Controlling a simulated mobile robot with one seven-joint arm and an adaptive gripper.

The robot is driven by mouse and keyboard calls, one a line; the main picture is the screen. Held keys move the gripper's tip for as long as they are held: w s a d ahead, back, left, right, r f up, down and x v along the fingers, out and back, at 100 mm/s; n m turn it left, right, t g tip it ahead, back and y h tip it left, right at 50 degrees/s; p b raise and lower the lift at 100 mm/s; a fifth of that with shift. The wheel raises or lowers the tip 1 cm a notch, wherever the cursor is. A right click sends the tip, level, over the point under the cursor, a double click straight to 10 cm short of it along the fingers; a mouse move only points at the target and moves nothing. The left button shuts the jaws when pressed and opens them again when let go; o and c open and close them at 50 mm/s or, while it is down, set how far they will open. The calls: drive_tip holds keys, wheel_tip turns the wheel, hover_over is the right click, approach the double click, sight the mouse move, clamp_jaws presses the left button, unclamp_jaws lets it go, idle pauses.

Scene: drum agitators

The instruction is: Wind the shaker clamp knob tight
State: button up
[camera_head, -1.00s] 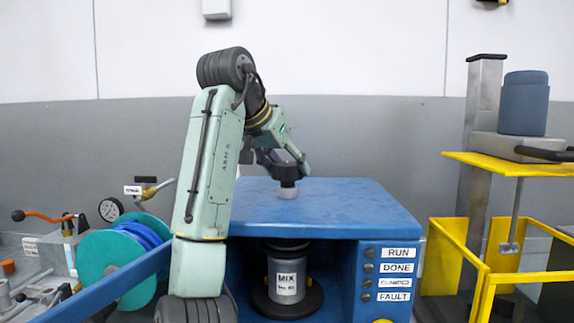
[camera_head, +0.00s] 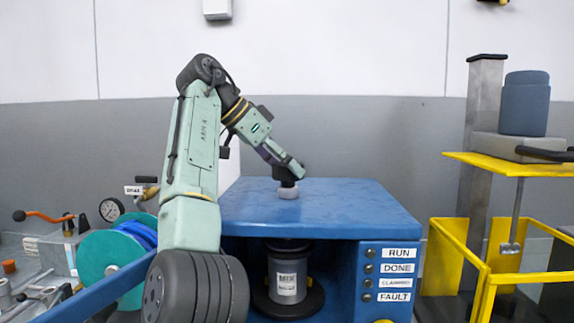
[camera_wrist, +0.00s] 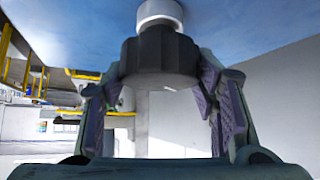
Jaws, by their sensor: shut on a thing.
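The clamp knob is a dark ribbed knob (camera_wrist: 160,52) on a pale round collar (camera_head: 288,193) on top of the blue shaker (camera_head: 330,207). My gripper (camera_wrist: 162,88) is shut on the knob, with a finger on each side of it in the wrist view. In the head view my gripper (camera_head: 287,174) reaches down to the knob from the upper left and hides part of it. A grey can (camera_head: 287,274) with a white label stands inside the shaker's open front, on a dark round base.
A panel with RUN, DONE, CLAMPED and FAULT labels (camera_head: 396,274) is on the shaker's front right. A yellow-framed lift (camera_head: 458,240) with a blue-grey drum (camera_head: 525,104) stands right. A teal reel (camera_head: 110,262) and valves lie left. The shaker's top is otherwise clear.

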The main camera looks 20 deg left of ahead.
drive_tip(key=shift+r, duration=0.1)
idle(0.3)
drive_tip(key=o, duration=1.2)
drive_tip(key=shift+c, duration=0.2)
